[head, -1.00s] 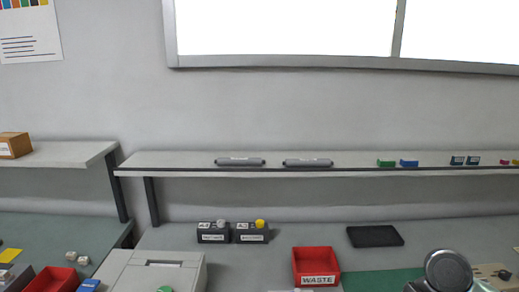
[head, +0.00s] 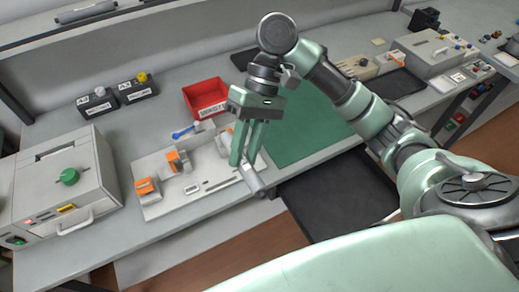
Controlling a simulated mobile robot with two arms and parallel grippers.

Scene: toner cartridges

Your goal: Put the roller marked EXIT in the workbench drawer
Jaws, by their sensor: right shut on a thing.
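My right gripper (head: 243,160) points down over the front of the workbench, its fingers shut on a small grey roller (head: 252,181). The roller is tilted and sits near the bench's front edge; no marking on it can be read. An open drawer (head: 338,208) with a dark interior juts out below the bench front, to the right of the gripper. Its near part is hidden by my own body. My left gripper is not in view.
A white fixture board (head: 191,188) with orange clamps lies under and left of the gripper. A red bin (head: 205,97) stands behind it, a green mat (head: 300,128) to the right. A printer-like box (head: 66,178) stands at left. Another grey roller (head: 86,11) lies on the shelf.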

